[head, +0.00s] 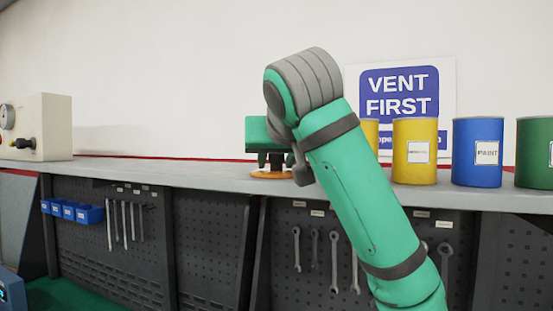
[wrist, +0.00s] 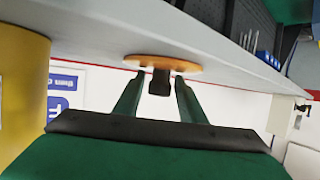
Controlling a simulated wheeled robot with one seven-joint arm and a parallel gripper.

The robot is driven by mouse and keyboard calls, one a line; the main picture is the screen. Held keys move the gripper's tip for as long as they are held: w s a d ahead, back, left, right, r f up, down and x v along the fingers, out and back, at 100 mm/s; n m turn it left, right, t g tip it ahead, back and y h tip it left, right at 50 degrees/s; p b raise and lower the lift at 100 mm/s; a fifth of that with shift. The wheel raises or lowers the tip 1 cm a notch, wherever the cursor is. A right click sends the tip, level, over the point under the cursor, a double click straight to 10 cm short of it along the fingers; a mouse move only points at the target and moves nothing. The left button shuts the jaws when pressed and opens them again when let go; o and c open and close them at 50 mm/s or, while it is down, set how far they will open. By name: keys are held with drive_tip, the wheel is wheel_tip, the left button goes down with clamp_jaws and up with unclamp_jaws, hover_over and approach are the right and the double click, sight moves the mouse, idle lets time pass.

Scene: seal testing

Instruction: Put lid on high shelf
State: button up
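The lid (head: 268,175) is an orange-brown disc with a dark knob, resting flat on the grey worktop (head: 200,172) near its front edge. It also shows in the wrist view (wrist: 188,66), where the picture is upside down. My gripper (head: 275,161) is just above the lid with its fingers pointing at it. In the wrist view, my gripper (wrist: 160,80) has one finger on each side of the dark knob (wrist: 160,83), with gaps showing between fingers and knob. It is open. No separate high shelf is clearly visible.
Yellow (head: 415,130), blue (head: 478,130) and green (head: 538,130) cans stand right of the lid; another yellow can is partly hidden by my arm. A cream gauge box (head: 42,125) stands far left. Wrenches (head: 315,250) hang below. The worktop left of the lid is clear.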

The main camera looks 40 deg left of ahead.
drive_tip(key=shift+r, duration=0.1)
drive_tip(key=shift+s+r, duration=0.1)
drive_tip(key=shift+r, duration=0.05)
drive_tip(key=v, duration=1.1)
drive_tip(key=shift+s+d, duration=0.2)
drive_tip(key=shift+d, duration=0.2)
